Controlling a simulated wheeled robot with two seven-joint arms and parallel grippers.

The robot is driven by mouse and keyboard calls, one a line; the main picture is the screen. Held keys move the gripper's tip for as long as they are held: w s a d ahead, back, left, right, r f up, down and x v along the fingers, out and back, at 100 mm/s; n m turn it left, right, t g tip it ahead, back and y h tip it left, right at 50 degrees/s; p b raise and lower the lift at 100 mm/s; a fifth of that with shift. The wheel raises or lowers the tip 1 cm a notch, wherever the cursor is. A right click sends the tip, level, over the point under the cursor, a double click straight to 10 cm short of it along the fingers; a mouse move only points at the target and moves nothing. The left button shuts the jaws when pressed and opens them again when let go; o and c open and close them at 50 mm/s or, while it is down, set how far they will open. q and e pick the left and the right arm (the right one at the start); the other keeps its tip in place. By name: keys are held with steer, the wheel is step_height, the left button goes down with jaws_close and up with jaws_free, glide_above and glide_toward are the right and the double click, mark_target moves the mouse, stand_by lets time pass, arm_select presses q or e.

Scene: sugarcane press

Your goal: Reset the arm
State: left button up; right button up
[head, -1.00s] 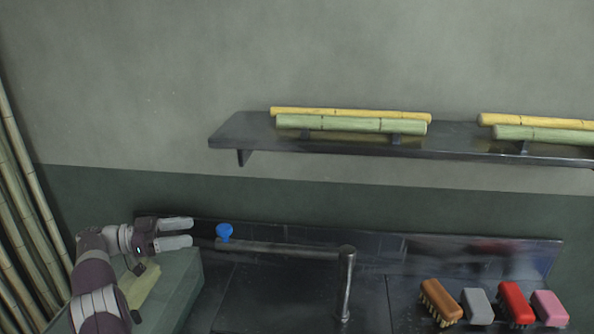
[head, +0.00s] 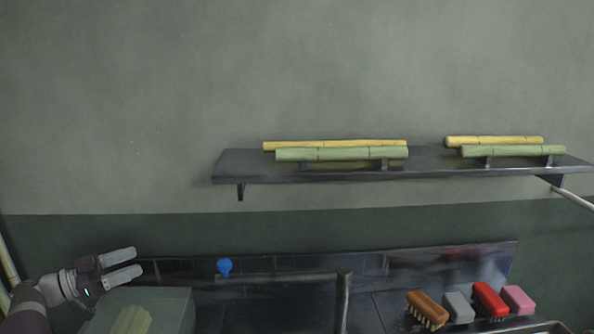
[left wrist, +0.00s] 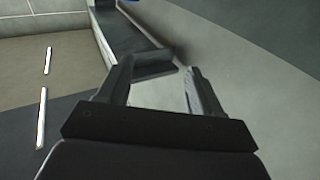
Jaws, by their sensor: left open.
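My left gripper (head: 124,264) is at the lower left of the head view, above and beside a grey-green box-shaped machine (head: 165,305). Its two fingers are apart and nothing is between them. In the left wrist view the open fingers (left wrist: 160,78) point toward a dark ledge and a pale wall, also with nothing held. A blue knob (head: 224,267) stands to the right of the fingers, apart from them. My right gripper is in neither view.
A dark wall shelf (head: 430,168) holds green and yellow cane pieces. A metal faucet (head: 343,300) rises from the counter. A brown brush (head: 427,308), a grey block (head: 459,306), a red brush (head: 490,299) and a pink block (head: 518,299) stand at lower right.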

arm_select(q)
steer(key=w+d+r+n+t+y+p, duration=0.2)
steer(key=w+d+r+n+t+y, duration=0.4)
steer(key=w+d+n+y, duration=0.55)
steer(key=s+d+f+g+y, duration=0.1)
steer(key=s+d+f+g, duration=0.4)
steer(key=s, duration=0.8)
steer(key=s+d+f+g+y+p, duration=0.1)
steer(key=s+d+f+g, duration=0.4)
steer(key=s, duration=0.9)
steer(key=s+d+f+g+y, duration=0.1)
steer(key=s+d+f+g, duration=0.4)
steer(key=s, duration=0.9)
step_height(320, 180, down, 2)
steer(key=shift+f+m+g, duration=0.1)
steer(key=shift+m+g, duration=0.25)
steer(key=shift+g, duration=0.25)
steer(key=shift+w+a+y, duration=0.1)
steer(key=shift+y, duration=0.15)
